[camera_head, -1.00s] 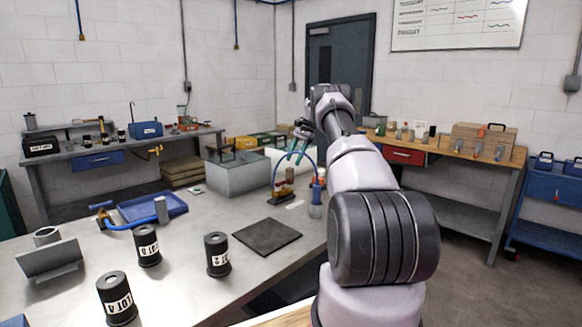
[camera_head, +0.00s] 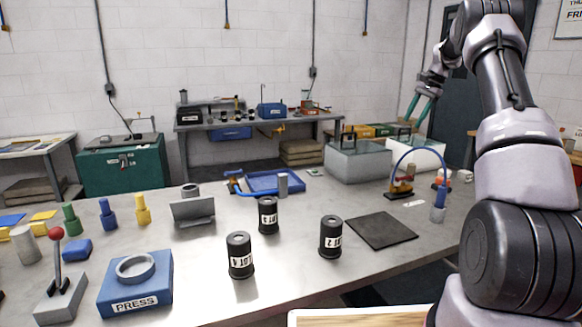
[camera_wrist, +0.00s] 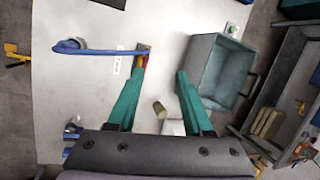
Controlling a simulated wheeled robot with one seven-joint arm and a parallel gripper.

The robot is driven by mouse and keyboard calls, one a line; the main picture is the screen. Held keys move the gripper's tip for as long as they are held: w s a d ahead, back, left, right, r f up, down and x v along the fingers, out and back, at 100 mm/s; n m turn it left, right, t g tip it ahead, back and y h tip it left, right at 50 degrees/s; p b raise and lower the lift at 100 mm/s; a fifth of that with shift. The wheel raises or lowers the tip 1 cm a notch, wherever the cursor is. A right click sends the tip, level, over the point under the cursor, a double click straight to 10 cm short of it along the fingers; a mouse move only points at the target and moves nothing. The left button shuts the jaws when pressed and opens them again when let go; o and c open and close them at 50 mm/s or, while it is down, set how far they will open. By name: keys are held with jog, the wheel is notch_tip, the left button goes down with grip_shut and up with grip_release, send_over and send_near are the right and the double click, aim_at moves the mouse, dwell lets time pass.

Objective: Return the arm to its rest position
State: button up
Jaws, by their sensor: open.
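My gripper (camera_head: 420,101) is raised at the upper right in the head view, above the far right end of the steel table (camera_head: 300,290). In the wrist view its two green fingers (camera_wrist: 161,78) are spread apart with nothing between them. Below them are the grey table top and a grey open bin (camera_wrist: 217,70), with a blue curved tube (camera_wrist: 95,52) to the left. The gripper is clear of these things. My arm stretches along the right side of the head view and hides part of the dark door.
Black lot canisters (camera_head: 331,237) and a dark square mat (camera_head: 381,231) stand on the table. A blue press block (camera_head: 136,285) and lever are at front left. Two bins (camera_head: 360,163) and the tube fixture (camera_head: 400,188) are near the gripper. A green chest (camera_head: 122,164) stands behind.

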jog(key=s+a+r+n+t+h, duration=0.1)
jog(key=s+a+r+n, duration=0.1)
jog(key=s+a+r, duration=0.7)
jog(key=s+a+r+n+t, duration=0.2)
jog(key=s+a+r, duration=0.4)
jog(key=s, duration=0.6)
jog(key=s+a+f+n+t, duration=0.1)
jog(key=s+a+f, duration=0.1)
jog(key=s, duration=1)
jog(key=s+a+f+n+t+h, duration=0.1)
jog(key=s+a+f+n, duration=0.1)
jog(key=s, duration=0.9)
jog(key=shift+s+a+f+t, duration=0.35)
jog(key=shift+a+f+t, duration=0.05)
jog(key=shift+a+f, duration=0.4)
